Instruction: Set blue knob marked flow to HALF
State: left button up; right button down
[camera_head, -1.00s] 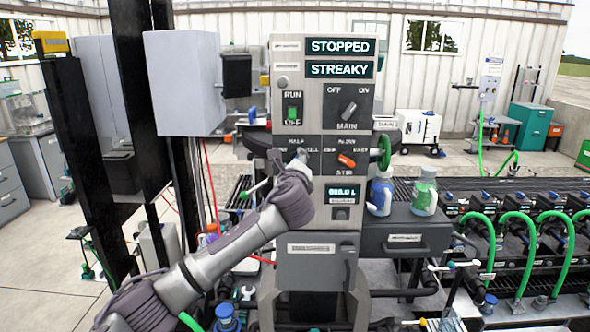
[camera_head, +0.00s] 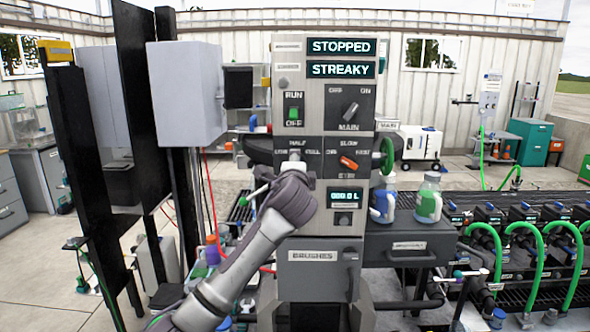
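The grey control panel (camera_head: 312,230) stands upright in the middle of the head view. On its left half is a dial face (camera_head: 312,143) with small lettering that looks like LOW, HALF and FULL. My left arm reaches up from below, and its gripper (camera_head: 294,162) is right at this dial, just below the HALF mark. The gripper and wrist cover the dial's knob, so its blue colour and pointer cannot be made out. The finger gap is too small and covered to judge. My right gripper is not in view.
An orange knob (camera_head: 348,162) sits just right of my gripper. Above are the green RUN/OFF switch (camera_head: 293,113), the MAIN knob (camera_head: 350,110) and displays reading STOPPED (camera_head: 341,46) and STREAKY (camera_head: 341,69). Bottles (camera_head: 429,198) stand on a ledge at the right.

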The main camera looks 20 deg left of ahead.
pick_arm(q)
jog(key=shift+f, duration=0.1)
dwell(0.4)
jog(key=o, duration=1.2)
jog(key=shift+c, duration=0.2)
jog(key=v, duration=1.2)
